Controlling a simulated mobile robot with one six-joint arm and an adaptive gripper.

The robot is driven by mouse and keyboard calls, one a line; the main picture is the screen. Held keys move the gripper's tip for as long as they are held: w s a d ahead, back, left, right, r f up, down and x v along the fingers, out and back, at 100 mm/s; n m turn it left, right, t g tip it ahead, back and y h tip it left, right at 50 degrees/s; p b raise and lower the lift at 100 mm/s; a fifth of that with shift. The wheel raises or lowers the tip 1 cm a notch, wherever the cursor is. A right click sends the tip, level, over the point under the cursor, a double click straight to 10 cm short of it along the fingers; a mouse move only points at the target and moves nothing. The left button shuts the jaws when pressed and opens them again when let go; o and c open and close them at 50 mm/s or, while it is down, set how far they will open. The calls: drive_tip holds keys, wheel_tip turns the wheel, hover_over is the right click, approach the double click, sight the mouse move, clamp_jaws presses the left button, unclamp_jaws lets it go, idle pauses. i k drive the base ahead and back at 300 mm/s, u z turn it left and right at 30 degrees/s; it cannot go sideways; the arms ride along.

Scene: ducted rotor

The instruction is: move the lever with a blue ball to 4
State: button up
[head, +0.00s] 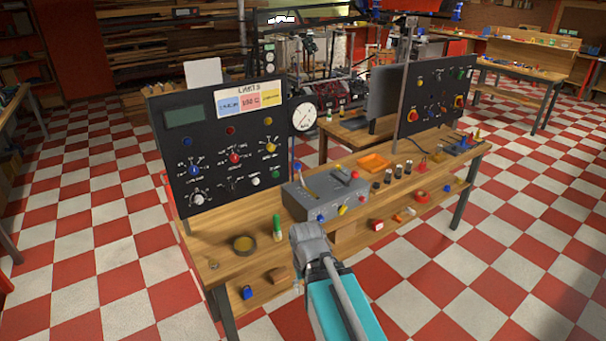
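A grey control box (345,196) stands on the wooden workbench, right of the tall black panel. A small blue ball (320,217) shows low on the box's front face, left of a yellow knob (342,210) and a red one (361,198). Another bluish ball (297,167) shows at the box's back left corner. I cannot tell which blue ball belongs to the lever, and no number scale is readable. My arm reaches up from the bottom; its grey end, my gripper (306,236), appears just in front of and below the box's left front. Its fingers are not distinguishable.
The black panel (215,145) with knobs and a dial gauge (303,117) stands at the bench's left. An orange tray (374,163) and several dark cylinders are right.

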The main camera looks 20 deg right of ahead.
sight(297, 165)
drive_tip(key=k, duration=0.95)
drive_tip(key=z, duration=0.5)
drive_tip(key=i, duration=2.2)
drive_tip(key=u, duration=0.55)
